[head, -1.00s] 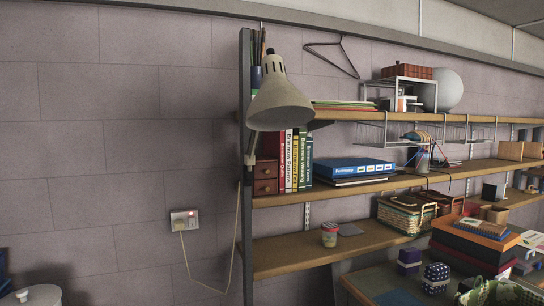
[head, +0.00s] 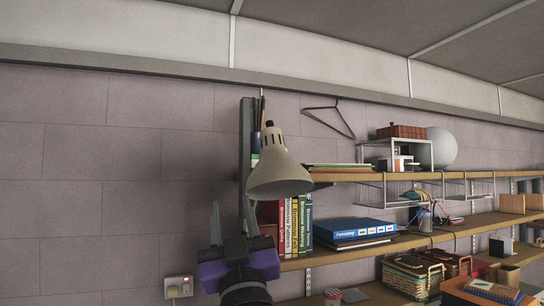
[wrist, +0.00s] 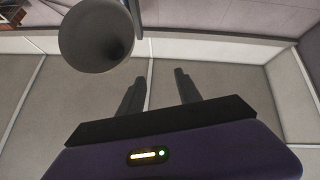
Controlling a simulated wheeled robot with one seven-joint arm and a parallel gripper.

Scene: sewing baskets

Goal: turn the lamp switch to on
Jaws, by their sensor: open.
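The lamp (head: 278,172) has a cream cone shade pointing down, in front of the upper shelf's left end. A small dark knob (head: 270,125) sits on top of the shade. Whether this is the switch, or on or off, I cannot tell. The shade also shows in the wrist view (wrist: 85,38), its open mouth towards the camera, with no visible glow. My gripper (head: 231,212) is open and empty, pointing up, just left of and below the shade in the head picture. In the wrist view my gripper (wrist: 159,76) has both fingers apart, with the shade to their left.
A wall socket (head: 179,286) is low on the left. Upright books (head: 296,226) stand right of my gripper, with a blue box (head: 352,228) beside them. A wire hanger (head: 332,121) hangs at the upper right of the lamp. The wall to the left is bare.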

